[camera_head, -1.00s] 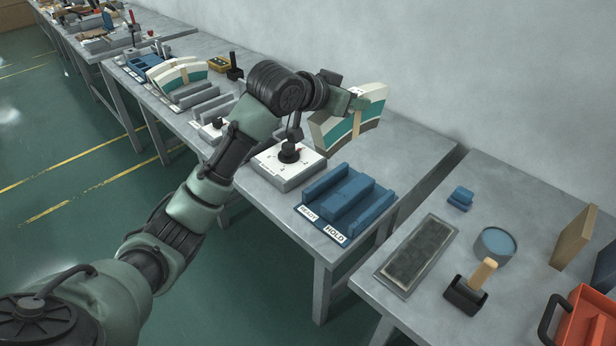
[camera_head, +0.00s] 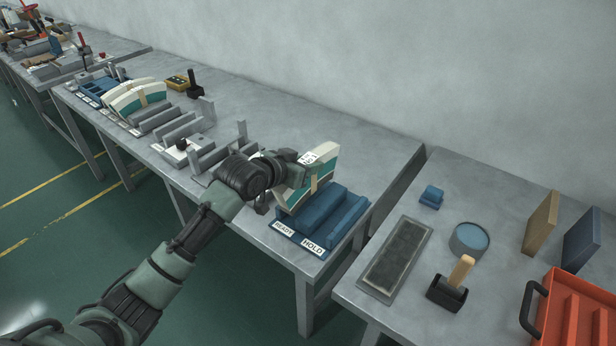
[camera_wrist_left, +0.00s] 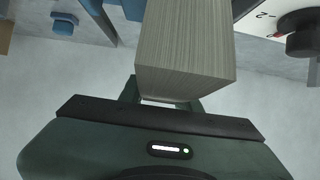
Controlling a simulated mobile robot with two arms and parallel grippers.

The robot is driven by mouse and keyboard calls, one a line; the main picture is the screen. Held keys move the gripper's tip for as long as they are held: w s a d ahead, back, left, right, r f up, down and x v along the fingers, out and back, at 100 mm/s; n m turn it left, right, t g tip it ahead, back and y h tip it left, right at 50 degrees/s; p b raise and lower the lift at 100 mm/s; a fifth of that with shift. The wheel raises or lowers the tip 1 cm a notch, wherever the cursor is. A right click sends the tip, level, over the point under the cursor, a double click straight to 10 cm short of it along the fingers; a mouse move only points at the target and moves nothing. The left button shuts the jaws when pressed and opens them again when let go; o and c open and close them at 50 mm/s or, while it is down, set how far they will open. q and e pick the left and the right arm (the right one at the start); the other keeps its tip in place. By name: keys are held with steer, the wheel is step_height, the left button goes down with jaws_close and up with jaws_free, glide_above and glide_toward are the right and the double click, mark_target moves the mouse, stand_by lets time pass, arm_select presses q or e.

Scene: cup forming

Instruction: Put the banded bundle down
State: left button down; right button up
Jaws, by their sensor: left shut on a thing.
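In the head view the bundle stands tilted at the left, READY side of the blue holder (camera_head: 349,222), whose front carries READY and HOLD labels. I cannot tell whether it touches the holder. In the left wrist view the bundle's layered grey edge (camera_wrist_left: 185,60) rises from between the fingers, with blue parts at the upper left. My right gripper is not in view.
Grey upright racks and a similar banded stack (camera_head: 135,97) stand further left on the bench. A dial box (camera_wrist_left: 285,18) shows in the wrist view.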

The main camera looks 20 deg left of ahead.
mark_target(279, 188)
arm_select(q)
steer(key=shift+f, duration=2.1)
steer(key=shift+f, duration=0.1)
steer(key=c, duration=1)
jaws_free()
steer(key=shift+f, duration=0.15)
steer(key=shift+r, duration=0.25)
steer(key=shift+s+a, duration=0.15)
steer(key=shift+s, duration=0.25)
steer(key=v, duration=1.1)
steer(key=shift+s+r, duration=0.1)
steer(key=shift+r, duration=0.05)
